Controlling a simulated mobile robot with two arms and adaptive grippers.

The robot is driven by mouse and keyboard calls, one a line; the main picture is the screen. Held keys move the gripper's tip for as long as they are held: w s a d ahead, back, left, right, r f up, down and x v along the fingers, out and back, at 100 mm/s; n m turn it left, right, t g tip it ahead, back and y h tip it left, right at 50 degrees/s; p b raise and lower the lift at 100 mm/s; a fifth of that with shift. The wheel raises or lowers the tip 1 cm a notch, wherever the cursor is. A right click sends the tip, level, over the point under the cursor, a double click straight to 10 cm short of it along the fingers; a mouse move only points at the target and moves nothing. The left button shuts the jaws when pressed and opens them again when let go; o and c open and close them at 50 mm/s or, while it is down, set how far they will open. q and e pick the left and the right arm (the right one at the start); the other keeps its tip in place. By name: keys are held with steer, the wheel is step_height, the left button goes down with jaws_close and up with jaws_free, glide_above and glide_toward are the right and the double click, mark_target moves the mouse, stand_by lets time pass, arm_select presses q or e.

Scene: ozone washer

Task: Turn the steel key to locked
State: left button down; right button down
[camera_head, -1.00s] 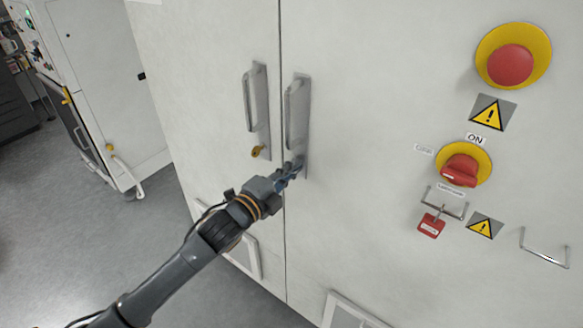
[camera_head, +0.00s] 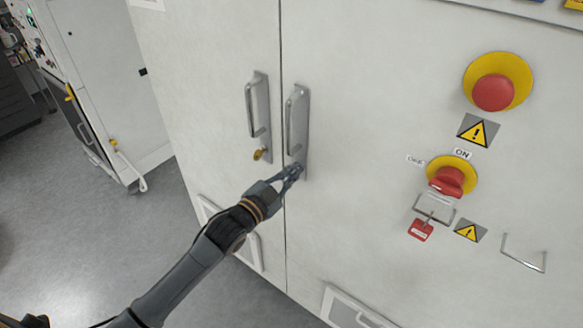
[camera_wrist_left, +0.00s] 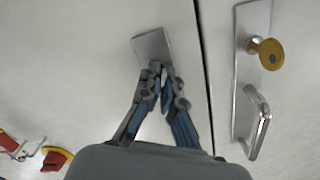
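My left gripper (camera_head: 293,171) is at the lower end of the right door's handle plate (camera_head: 300,98). In the left wrist view its fingertips (camera_wrist_left: 161,70) are close together in front of that plate (camera_wrist_left: 150,43), with only a narrow gap at the tips. The steel key is not visible; the fingers cover the spot where it would sit, and they look closed on it. The key's angle cannot be read. A brass key (camera_head: 260,154) sits in the left door's lock; it also shows in the left wrist view (camera_wrist_left: 268,53). My right gripper is not in view.
The left door's handle (camera_head: 252,108) stands close beside the gripper, across the door seam. To the right are a red emergency button (camera_head: 493,92), a red rotary switch (camera_head: 447,181) and a red padlock (camera_head: 420,231). Open floor (camera_head: 60,220) lies at left.

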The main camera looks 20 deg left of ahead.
arm_select(q)
steer(key=n+p, duration=0.1)
steer(key=n, duration=0.2)
steer(key=shift+n, duration=0.4)
steer(key=shift+n+p, duration=0.75)
steer(key=shift+n, duration=0.75)
steer(key=shift+f, duration=0.1)
steer(key=c, duration=1.5)
jaws_free()
steer(key=shift+c, duration=0.2)
steer(key=shift+s, duration=0.15)
steer(key=v, duration=1.1)
steer(key=shift+s+a, duration=0.2)
steer(key=shift+s, duration=0.15)
